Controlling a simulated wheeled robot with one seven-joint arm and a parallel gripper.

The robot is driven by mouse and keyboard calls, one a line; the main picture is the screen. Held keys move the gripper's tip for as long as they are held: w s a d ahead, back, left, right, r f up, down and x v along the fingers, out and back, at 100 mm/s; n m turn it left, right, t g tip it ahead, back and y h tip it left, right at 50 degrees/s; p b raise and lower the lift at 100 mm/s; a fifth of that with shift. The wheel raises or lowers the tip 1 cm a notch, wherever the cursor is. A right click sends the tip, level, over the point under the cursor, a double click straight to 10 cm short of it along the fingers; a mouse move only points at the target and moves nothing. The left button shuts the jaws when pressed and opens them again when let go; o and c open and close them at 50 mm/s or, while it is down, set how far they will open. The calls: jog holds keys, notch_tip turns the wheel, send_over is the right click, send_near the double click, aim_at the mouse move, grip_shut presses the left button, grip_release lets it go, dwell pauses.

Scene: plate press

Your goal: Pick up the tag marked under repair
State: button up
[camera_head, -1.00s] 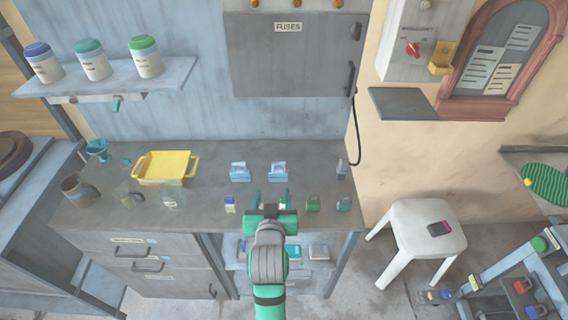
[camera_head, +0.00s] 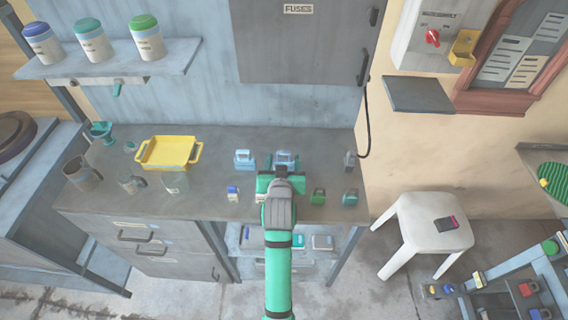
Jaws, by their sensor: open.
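Two light-blue tag-like pieces stand side by side on the grey workbench (camera_head: 215,150). The left one (camera_head: 244,159) stands clear. The right one (camera_head: 286,157) is at my gripper (camera_head: 282,164). The writing on both is too small to read, so I cannot tell which is marked under repair. My gripper is open, with its green fingers reaching forward to either side of the right piece. I cannot tell whether they touch it. The gripper body and my wrist hide its lower part and the bench just in front.
A small blue-and-white item (camera_head: 233,193), a green padlock (camera_head: 318,196) and a teal padlock (camera_head: 350,198) stand along the bench's front. A yellow tray (camera_head: 168,152) and a mug (camera_head: 82,174) are left. The fuse cabinet (camera_head: 305,40) is behind. A white stool (camera_head: 432,234) stands right.

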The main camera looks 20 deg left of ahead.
aim_at(284, 160)
jog(key=x, duration=0.3)
jog(key=shift+w+f, duration=0.1)
jog(key=c, duration=1.1)
jog(key=shift+c, duration=0.2)
jog(key=shift+r, duration=0.2)
